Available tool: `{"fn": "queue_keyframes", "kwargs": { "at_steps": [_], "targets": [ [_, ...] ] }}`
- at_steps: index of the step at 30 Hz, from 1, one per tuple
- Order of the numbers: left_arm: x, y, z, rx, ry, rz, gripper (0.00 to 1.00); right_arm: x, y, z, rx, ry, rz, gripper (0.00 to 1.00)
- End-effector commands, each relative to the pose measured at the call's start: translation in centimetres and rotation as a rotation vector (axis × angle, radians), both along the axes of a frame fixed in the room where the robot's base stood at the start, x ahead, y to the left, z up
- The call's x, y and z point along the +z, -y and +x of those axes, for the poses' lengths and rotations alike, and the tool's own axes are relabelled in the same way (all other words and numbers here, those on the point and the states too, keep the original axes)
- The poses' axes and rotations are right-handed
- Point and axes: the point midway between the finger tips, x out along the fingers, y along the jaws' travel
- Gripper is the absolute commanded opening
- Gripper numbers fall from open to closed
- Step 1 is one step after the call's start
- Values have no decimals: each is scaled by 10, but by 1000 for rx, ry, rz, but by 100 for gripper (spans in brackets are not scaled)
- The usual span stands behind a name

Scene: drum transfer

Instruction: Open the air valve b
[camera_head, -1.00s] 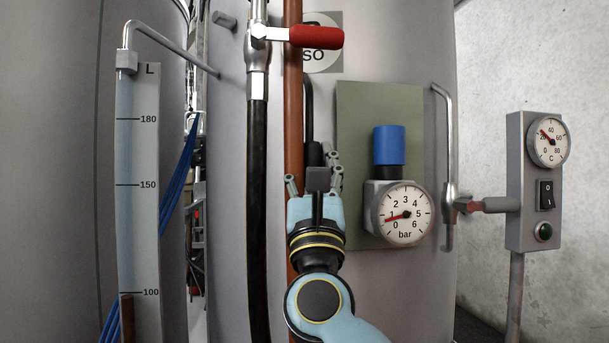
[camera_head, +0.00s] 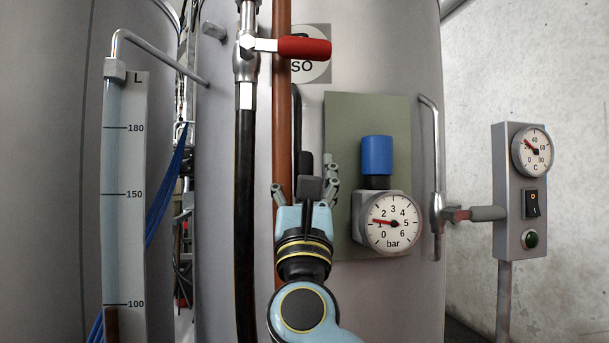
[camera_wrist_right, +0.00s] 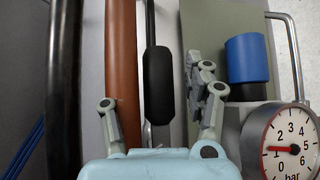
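A red-handled valve lever (camera_head: 303,48) points right from the metal pipe fitting at the top, in front of a partly hidden "SO" label. A black grip (camera_wrist_right: 158,85) on a thin dark rod hangs upright beside the brown pipe; its top also shows in the head view (camera_head: 306,161). No label shows which one is valve b. My right gripper (camera_head: 305,190) is open, its fingers on either side of the black grip. In the right wrist view (camera_wrist_right: 158,106) gaps show between grip and fingers, so contact is not visible. My left gripper is out of view.
A brown pipe (camera_head: 281,120) and black hose (camera_head: 245,200) run left of the grip. To the right, a green panel (camera_head: 350,115) carries a blue cap (camera_head: 377,155) and a bar gauge (camera_head: 393,223) reading about 1. A switch box (camera_head: 521,190) stands far right.

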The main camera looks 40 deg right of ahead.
Motion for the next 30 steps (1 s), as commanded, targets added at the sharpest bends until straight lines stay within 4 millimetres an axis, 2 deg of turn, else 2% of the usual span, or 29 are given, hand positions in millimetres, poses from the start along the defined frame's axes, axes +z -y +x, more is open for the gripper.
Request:
{"fn": "queue_keyframes", "kwargs": {
  "at_steps": [7,18,30],
  "targets": [
    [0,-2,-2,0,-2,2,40,-7,-4,-4,-1,-2,2,51],
    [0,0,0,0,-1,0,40,-47,-31,-33,-1,-4,3,51],
    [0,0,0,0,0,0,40,-53,-37,-39,-1,0,-1,51]
  ]
}}
